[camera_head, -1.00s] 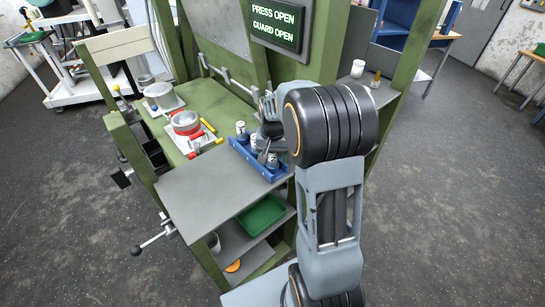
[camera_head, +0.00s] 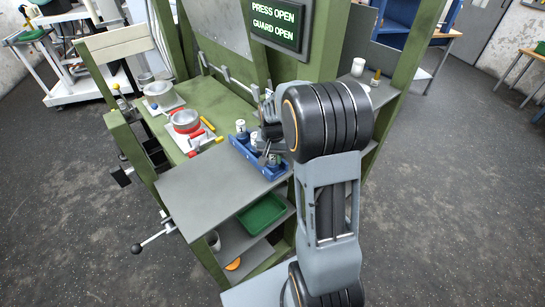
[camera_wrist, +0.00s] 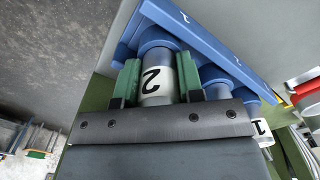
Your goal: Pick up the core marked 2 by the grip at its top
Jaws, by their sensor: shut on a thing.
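The core marked 2 (camera_wrist: 152,82) is a grey-blue cylinder with a white numbered band in the wrist view. My gripper (camera_wrist: 158,78) has one green finger on each side of it and is shut on it. The core's far end is at the blue rack (camera_wrist: 215,50); I cannot tell whether it is still seated there. Another core, marked 1 (camera_wrist: 261,128), stands further right. In the head view the blue rack (camera_head: 245,154) sits on the grey shelf, and my arm partly hides its right end and the gripped core.
The green press bench (camera_head: 205,92) lies behind, with a red-banded ring (camera_head: 186,122) and yellow-handled tools. The grey shelf (camera_head: 205,190) left of the rack is clear. Green press posts stand close behind my arm. A green tray (camera_head: 262,213) sits below the shelf.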

